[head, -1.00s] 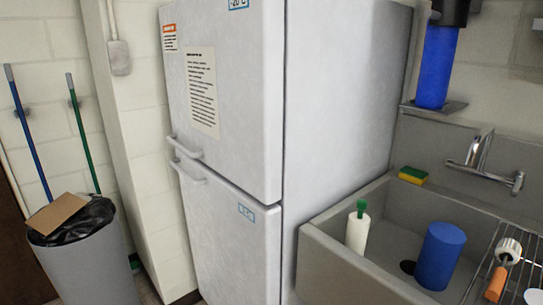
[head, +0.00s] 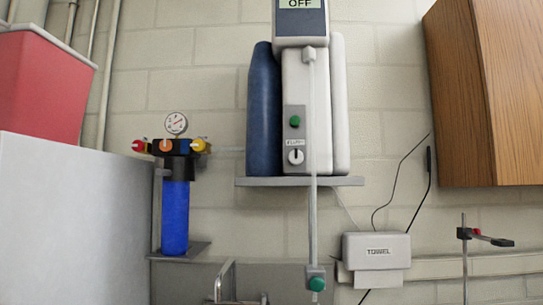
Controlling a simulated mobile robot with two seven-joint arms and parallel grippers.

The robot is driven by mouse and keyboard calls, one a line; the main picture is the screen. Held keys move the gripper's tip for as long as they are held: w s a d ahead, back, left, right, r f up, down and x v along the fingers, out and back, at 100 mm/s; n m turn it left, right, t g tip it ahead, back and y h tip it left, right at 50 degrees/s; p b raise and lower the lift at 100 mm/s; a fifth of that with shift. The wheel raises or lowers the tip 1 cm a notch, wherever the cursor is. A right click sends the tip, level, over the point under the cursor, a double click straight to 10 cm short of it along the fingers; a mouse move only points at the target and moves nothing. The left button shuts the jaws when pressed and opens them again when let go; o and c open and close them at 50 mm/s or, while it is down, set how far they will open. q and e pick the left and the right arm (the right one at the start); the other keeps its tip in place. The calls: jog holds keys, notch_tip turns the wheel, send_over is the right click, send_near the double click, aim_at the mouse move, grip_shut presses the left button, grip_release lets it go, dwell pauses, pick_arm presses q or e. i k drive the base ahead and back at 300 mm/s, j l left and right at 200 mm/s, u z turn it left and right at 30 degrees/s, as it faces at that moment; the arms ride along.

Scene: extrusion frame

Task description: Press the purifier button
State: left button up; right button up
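The purifier (head: 304,75) is a white wall unit with a dark blue cylinder on its left, standing on a grey shelf in the middle of the head view. Its display at the top reads OFF. A round green button (head: 294,121) sits on its grey front panel, above a dial knob (head: 295,156). A second green round part (head: 317,284) is at the lower end of the hanging tube. Neither of my grippers is in view.
A blue filter with a gauge (head: 175,215) hangs on the wall at left, beside the fridge (head: 65,225) with a red bin (head: 45,82) on top. A faucet (head: 225,283) shows below. A wooden cabinet (head: 490,95) and towel dispenser (head: 376,251) are at right.

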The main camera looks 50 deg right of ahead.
aim_at(294, 120)
jog(key=i+l+z, duration=0.1)
jog(key=z, duration=1.55)
